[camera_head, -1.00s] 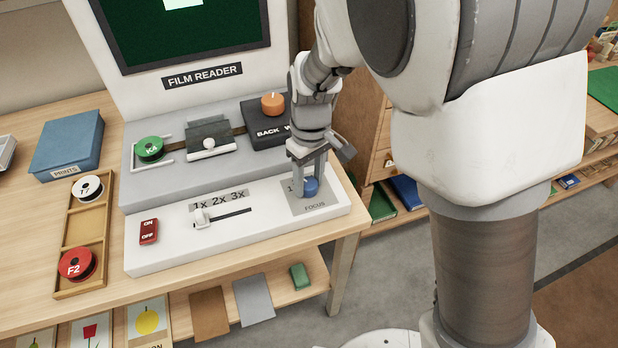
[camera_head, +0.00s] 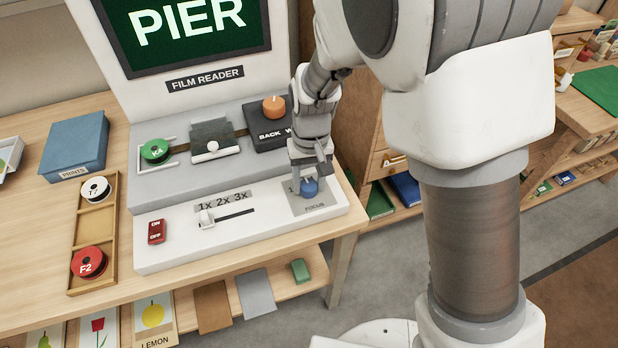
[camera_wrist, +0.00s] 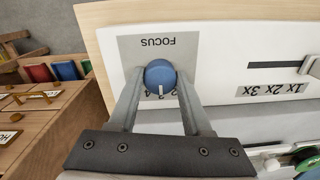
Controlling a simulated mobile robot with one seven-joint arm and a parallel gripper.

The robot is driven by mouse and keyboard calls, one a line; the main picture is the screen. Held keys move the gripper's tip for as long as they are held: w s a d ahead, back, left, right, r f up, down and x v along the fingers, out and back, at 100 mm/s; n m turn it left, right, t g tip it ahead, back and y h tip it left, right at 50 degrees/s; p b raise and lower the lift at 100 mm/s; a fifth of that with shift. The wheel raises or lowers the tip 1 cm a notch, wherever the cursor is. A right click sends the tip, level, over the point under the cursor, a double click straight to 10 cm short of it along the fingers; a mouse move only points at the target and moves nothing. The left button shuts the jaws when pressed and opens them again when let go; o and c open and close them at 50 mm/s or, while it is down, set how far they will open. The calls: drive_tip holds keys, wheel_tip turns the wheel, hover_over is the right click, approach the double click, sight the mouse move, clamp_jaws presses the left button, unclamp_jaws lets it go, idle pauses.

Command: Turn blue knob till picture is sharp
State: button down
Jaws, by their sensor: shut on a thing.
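The blue knob (camera_head: 309,188) sits on the grey FOCUS plate (camera_head: 324,205) at the right end of the film reader's white front panel. My gripper (camera_head: 309,178) comes down on it from above. In the wrist view the two fingers of my gripper (camera_wrist: 160,84) are closed on either side of the blue knob (camera_wrist: 160,73). Its white mark points toward the numbers 2, 3 and 4, some of which are hidden. The screen (camera_head: 193,32) shows the word PIER in large pale letters on green, with crisp edges; its top is cut off.
A zoom slider (camera_head: 207,218) marked 1x 2x 3x and a red ON/OFF switch (camera_head: 157,231) lie left of the knob. An orange knob (camera_head: 274,107) stands behind. A reel tray (camera_head: 95,222) is on the table at left.

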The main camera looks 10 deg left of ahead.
sight(311, 184)
idle(0.4)
drive_tip(key=shift+c, duration=1.7)
unclamp_jaws()
wheel_tip(311, 184, up, 18)
drive_tip(key=p, duration=0.3)
drive_tip(key=shift+d+f+p, duration=0.2)
drive_tip(key=shift+f+p, duration=0.05)
drive_tip(key=shift+p, duration=0.1)
drive_tip(key=shift+w, duration=0.1)
drive_tip(key=s+d+r+m+t+y+p, duration=0.15)
drive_tip(key=s+d+r+p, duration=0.3)
drive_tip(key=d+r, duration=0.85)
drive_tip(key=s+d+r+m+t+h+p, duration=0.1)
drive_tip(key=s+d+r+m+t+p, duration=0.1)
drive_tip(key=s+d, duration=0.7)
drive_tip(key=shift+s+d+m+t+h, duration=0.3)
drive_tip(key=shift+d+m+t, duration=0.3)
drive_tip(key=shift+t, duration=0.45)
